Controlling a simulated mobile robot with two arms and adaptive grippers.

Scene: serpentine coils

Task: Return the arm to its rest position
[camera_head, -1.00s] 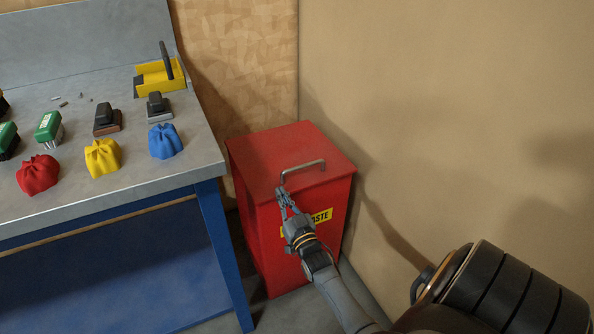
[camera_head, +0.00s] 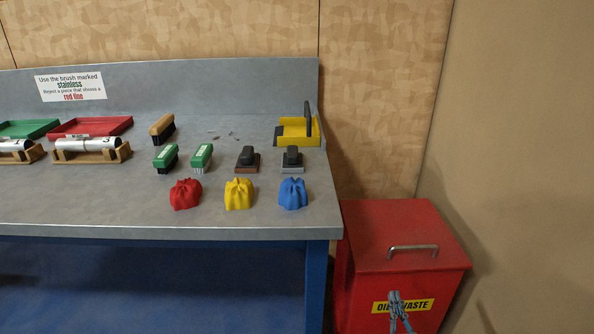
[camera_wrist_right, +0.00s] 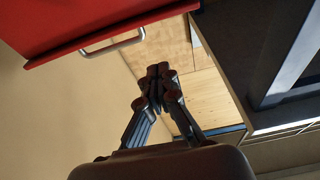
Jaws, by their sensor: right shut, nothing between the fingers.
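My right gripper (camera_head: 397,302) shows at the bottom right of the head view, in front of the yellow label of the red waste bin (camera_head: 365,285). Its fingers are together and hold nothing. In the right wrist view the gripper (camera_wrist_right: 160,75) is shut, with its fingertips meeting in mid-picture. The bin's lid (camera_head: 410,225) is closed, and its metal handle (camera_head: 413,249) is apart from the fingers. The handle also shows in the right wrist view (camera_wrist_right: 113,43). My left gripper is in neither view.
The grey workbench (camera_head: 120,215) fills the left. It holds red (camera_head: 185,194), yellow (camera_head: 238,194) and blue (camera_head: 292,193) cloths, brushes, dark blocks, trays and cylinders on wooden cradles. A yellow tool (camera_head: 296,131) stands at its right end. A beige wall (camera_head: 520,150) is at right.

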